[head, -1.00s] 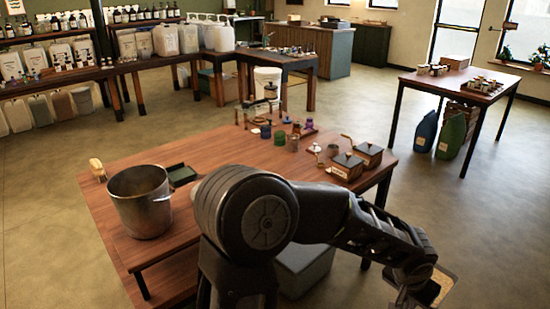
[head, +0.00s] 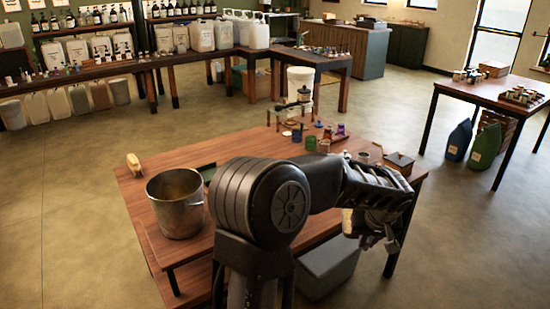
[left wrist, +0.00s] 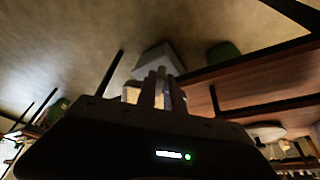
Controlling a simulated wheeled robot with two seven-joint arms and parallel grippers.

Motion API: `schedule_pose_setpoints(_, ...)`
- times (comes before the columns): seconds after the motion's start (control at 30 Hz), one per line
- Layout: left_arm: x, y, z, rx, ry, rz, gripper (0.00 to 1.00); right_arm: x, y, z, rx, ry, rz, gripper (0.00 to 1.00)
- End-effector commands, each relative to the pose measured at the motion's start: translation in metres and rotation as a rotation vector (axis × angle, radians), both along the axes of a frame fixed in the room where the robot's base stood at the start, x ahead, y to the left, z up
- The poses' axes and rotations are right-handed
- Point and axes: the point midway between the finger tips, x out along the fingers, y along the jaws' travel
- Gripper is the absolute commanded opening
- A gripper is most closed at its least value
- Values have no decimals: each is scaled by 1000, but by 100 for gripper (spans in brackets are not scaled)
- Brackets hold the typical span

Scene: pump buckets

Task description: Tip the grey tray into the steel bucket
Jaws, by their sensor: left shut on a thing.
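The steel bucket (head: 177,203) stands upright and open on the left front of the wooden table. My left gripper (head: 372,226) is out to the right of it, by the table's right front edge and well apart from the bucket. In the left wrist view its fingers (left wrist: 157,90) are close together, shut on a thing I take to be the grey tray. Only small tan and pale patches show beside the fingers; the tray's shape, tilt and contents are hidden by the gripper. My right gripper is not in view.
The wooden table (head: 150,208) holds a brush (head: 133,162), a dark green tray (head: 207,172) behind the bucket, several small jars and a wooden box (head: 398,164). A grey bin (head: 328,265) stands under its front edge. My left arm covers the table's middle front.

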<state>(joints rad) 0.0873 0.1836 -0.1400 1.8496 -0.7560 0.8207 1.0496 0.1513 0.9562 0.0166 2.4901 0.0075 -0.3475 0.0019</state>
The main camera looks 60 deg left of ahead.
Motion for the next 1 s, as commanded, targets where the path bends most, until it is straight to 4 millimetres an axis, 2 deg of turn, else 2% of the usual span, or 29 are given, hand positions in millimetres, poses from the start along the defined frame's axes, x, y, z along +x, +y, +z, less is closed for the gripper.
schedule_pose_setpoints(0.03, -10, 32, 23, 2, -4, 124, 0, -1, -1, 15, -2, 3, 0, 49)
schedule_pose_setpoints(0.2, -55, 119, 72, 3, -3, 536, 0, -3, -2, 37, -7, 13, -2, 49)
schedule_pose_setpoints(0.3, -88, 161, 100, 2, -3, 763, 0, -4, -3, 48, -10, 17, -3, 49)
schedule_pose_setpoints(0.4, -119, 192, 124, 2, -3, 956, 0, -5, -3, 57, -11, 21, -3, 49)
schedule_pose_setpoints(0.5, -143, 212, 141, 2, -2, 1094, 0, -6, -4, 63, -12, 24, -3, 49)
schedule_pose_setpoints(0.63, -161, 224, 153, 2, -1, 1195, 0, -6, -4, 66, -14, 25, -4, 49)
schedule_pose_setpoints(1.0, -165, 227, 155, 0, 0, 1219, 0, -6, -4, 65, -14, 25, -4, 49)
